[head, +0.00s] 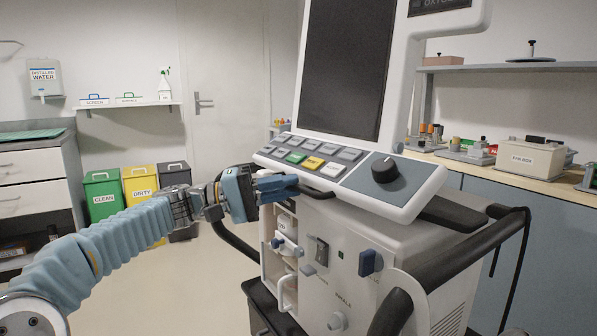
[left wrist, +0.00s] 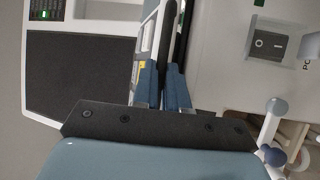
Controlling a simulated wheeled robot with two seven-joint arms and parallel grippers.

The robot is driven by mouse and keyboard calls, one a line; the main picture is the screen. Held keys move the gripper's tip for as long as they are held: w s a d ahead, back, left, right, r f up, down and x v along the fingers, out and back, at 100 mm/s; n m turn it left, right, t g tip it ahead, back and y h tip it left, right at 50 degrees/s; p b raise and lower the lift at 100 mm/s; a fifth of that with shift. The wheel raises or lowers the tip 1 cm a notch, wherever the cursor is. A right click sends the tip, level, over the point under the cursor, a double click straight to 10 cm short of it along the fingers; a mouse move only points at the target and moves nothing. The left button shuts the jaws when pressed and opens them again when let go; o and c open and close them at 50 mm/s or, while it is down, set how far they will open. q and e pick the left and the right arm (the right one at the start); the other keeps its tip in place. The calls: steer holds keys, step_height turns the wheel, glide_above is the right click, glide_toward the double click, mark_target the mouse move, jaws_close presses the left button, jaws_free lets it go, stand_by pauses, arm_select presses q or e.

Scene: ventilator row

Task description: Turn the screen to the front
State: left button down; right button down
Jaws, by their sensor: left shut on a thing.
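The screen (head: 342,65) is a dark panel in a white frame on top of the ventilator, above a sloped control panel (head: 405,190) with coloured keys and a dark knob. Screen and panel face toward the lower left of the head view. My left gripper (head: 285,186) is shut on the dark handle (head: 318,193) under the panel's front edge. In the left wrist view the handle (left wrist: 168,45) runs between the two blue fingers (left wrist: 161,88), and the dark screen (left wrist: 75,75) shows at left. The fingers hide part of the handle. My right gripper is not in view.
The ventilator body (head: 350,255) has a dark push rail (head: 450,262) at its right and a hanging cable (head: 512,255). A counter (head: 475,168) with parts and a box stands behind right. Bins (head: 140,185) and drawers (head: 30,180) stand at left. The floor at left centre is clear.

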arm_select(q)
steer(key=shift+w+a+g, duration=0.35)
steer(key=shift+w+g, duration=0.1)
steer(key=shift+g, duration=0.15)
steer(key=c, duration=1.2)
jaws_free()
steer(key=shift+m, duration=0.3)
steer(key=shift+o, duration=0.2)
steer(key=s+a+f, duration=0.1)
steer(key=a+f, duration=0.1)
steer(key=a, duration=1.1)
steer(key=shift+s+a+f+b, duration=0.2)
steer(key=shift+s+a+b, duration=0.05)
steer(key=shift+b, duration=0.05)
